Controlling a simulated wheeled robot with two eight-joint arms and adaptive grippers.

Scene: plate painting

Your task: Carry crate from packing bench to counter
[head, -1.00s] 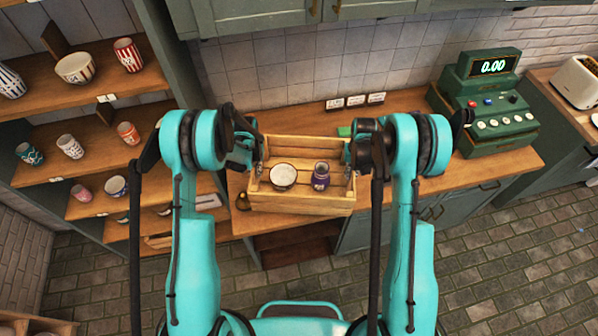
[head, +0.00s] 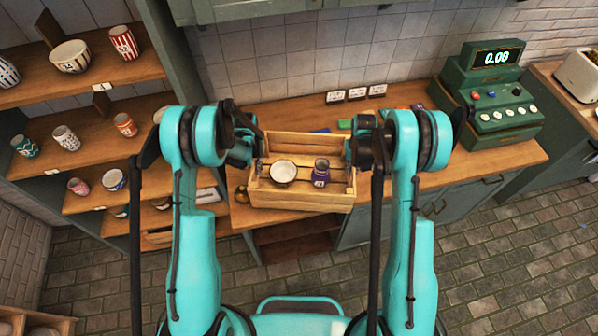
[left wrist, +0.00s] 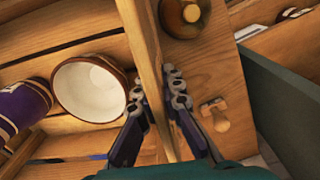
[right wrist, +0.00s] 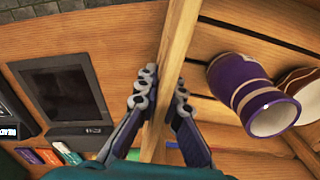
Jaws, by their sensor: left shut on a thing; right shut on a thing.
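The wooden slatted crate (head: 300,199) is upright at the left end of the wooden worktop (head: 420,180); I cannot tell if it rests on it or hangs just above. Inside are a white bowl with a brown rim (head: 283,172) and a purple vase (head: 321,172), which also shows tipped by the view in the right wrist view (right wrist: 250,95). My left gripper (left wrist: 160,85) is shut on the crate's left end wall (left wrist: 143,40), one finger each side. My right gripper (right wrist: 162,90) is shut on its right end wall (right wrist: 180,40).
A green cash register (head: 489,105) stands to the right on the worktop. Small cards (head: 356,94) stand at the wall. A dark tablet-like device (right wrist: 62,90) lies beside the crate. A round brass-topped thing (left wrist: 190,12) is close by its left end. Shelves of pottery (head: 90,130) rise at left.

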